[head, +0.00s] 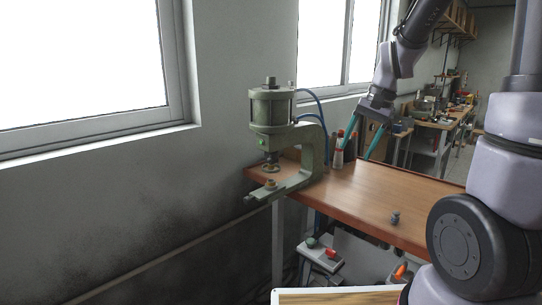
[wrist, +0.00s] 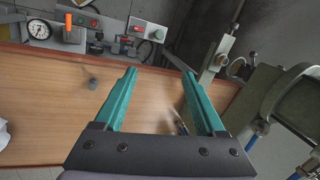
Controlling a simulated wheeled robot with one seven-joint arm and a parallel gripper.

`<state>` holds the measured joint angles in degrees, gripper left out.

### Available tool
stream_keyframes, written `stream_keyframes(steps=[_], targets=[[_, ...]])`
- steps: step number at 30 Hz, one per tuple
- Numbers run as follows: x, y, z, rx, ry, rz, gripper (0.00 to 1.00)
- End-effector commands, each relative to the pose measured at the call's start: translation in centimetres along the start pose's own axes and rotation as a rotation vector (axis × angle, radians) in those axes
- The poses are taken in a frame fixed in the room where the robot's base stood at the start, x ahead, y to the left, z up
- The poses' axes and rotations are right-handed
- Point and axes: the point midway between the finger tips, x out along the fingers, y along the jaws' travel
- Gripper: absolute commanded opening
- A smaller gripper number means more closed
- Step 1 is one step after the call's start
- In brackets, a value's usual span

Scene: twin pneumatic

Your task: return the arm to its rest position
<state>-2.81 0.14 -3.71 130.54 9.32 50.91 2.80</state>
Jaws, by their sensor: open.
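My gripper (head: 356,150) hangs over the back part of the wooden workbench (head: 370,196), to the right of the green pneumatic press (head: 272,108). Its two teal fingers point down and stand apart. In the wrist view my gripper (wrist: 159,73) is open with nothing held between the fingertips. My arm comes down from the upper right in the head view. A small grey metal part (head: 395,218) stands on the bench, apart from my gripper; it also shows in the wrist view (wrist: 92,84).
Bottles (head: 338,156) stand at the bench's back, close by my fingers. In the wrist view a gauge (wrist: 40,29) and a control box (wrist: 147,30) line the bench edge. Blue hoses (head: 312,97) run from the press. The bench's middle is mostly clear.

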Motion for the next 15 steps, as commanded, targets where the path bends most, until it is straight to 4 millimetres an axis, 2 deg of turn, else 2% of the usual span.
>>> stream_keyframes(steps=[1, 3, 15], targets=[[-1.4, 0.0, 0.6, -0.018, 0.027, -0.014, 0.72], [-3.0, 0.1, 1.3, -0.040, 0.059, -0.030, 0.72], [-10.7, 1.8, 6.2, -0.167, 0.253, -0.099, 0.72]])
